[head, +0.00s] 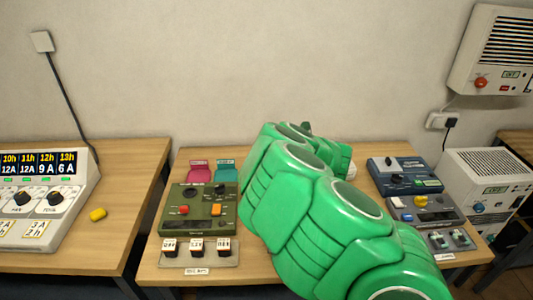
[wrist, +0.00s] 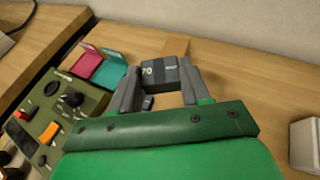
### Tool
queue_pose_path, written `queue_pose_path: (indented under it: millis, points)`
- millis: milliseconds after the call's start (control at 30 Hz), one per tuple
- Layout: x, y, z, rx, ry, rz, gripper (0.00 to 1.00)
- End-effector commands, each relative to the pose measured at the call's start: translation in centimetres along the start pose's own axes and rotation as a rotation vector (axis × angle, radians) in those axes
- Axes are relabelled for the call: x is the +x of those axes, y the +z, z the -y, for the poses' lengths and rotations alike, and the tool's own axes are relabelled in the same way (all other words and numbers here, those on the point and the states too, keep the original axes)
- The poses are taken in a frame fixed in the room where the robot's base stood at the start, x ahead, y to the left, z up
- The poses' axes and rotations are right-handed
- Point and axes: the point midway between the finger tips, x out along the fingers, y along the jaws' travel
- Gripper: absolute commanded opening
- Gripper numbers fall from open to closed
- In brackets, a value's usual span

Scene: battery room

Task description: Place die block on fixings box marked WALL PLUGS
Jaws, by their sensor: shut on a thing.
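My gripper (wrist: 158,78) is shut on a dark grey block with pale markings, which I take for the die block (wrist: 157,72). The block sits between the fingertips in the wrist view, above the wooden table. In the head view my green arm hides the gripper and the block. Two small open boxes, one pink (head: 199,171) and one teal (head: 226,171), stand behind the green device, left of my arm. They also show in the wrist view, pink (wrist: 86,64) and teal (wrist: 108,70), left of my gripper. I cannot read WALL PLUGS on either.
A dark green control device (head: 197,208) stands in front of the boxes. Blue-grey devices (head: 403,175) stand at the table's right. A tan patch (wrist: 175,47) lies behind the held block.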

Motion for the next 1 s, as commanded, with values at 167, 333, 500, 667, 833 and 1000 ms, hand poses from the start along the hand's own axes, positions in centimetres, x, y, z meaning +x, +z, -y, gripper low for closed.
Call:
queue_pose_path:
  millis: [167,333,500,667,833,1000]
  points:
    - [0.7,2.2,-1.6,-0.053,0.125,0.004,0.05]
    - [0.8,3.3,-2.7,-0.085,0.203,0.003,0.05]
    - [1.1,3.5,-3.0,-0.094,0.232,0.0,0.05]
    - [2.5,3.4,-2.5,-0.091,0.235,0.0,0.05]
    - [4.1,3.4,-1.8,-0.093,0.236,0.002,0.05]
    - [5.7,3.3,-1.1,-0.092,0.233,0.002,0.05]
